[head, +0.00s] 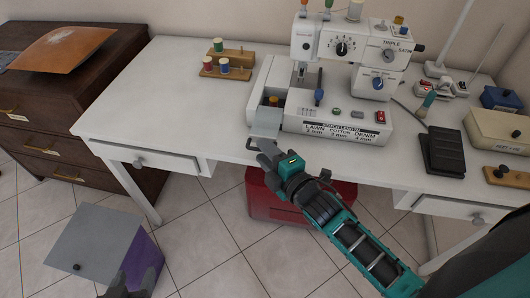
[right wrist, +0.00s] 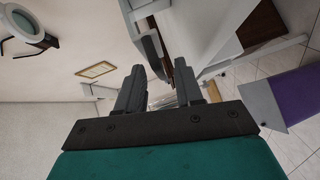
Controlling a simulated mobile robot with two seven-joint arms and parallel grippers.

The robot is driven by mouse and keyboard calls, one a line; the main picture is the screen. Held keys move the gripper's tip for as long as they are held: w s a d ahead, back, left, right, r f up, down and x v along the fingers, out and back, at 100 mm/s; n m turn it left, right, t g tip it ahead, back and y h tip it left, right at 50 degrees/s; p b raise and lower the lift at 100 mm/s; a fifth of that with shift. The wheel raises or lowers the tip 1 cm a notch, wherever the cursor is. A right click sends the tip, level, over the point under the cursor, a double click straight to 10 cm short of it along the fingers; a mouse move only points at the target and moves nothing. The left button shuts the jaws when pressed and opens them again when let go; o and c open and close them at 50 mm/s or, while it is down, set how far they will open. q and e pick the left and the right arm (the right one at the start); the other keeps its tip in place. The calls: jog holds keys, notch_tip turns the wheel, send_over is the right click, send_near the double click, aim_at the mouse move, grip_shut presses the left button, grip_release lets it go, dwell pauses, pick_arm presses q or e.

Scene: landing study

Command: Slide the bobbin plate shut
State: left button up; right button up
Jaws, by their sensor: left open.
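The sewing machine (head: 330,112) stands on the white table. The grey bobbin plate (head: 266,122) lies at the front left of its base, slid toward the front edge. Behind it, an opening with a brownish bobbin (head: 273,100) is uncovered. A small loop handle (head: 250,143) projects from the plate's front; a grey curved part in the right wrist view looks like it. My right gripper (head: 264,147) is at the plate's front edge; its fingers (right wrist: 159,75) stand apart in the wrist view. Contact with the handle is unclear. My left gripper (head: 131,280) is open, low at the bottom edge.
A wooden spool stand (head: 226,73) with thread spools is left of the machine. A black pedal (head: 442,150) and a beige box (head: 497,132) are to the right. A red case (head: 262,200) is under the table. A purple box with a grey lid (head: 95,240) stands near my left gripper.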

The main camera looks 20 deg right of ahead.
jog(key=shift+w, duration=0.3)
jog(key=shift+c, duration=0.5)
grip_shut()
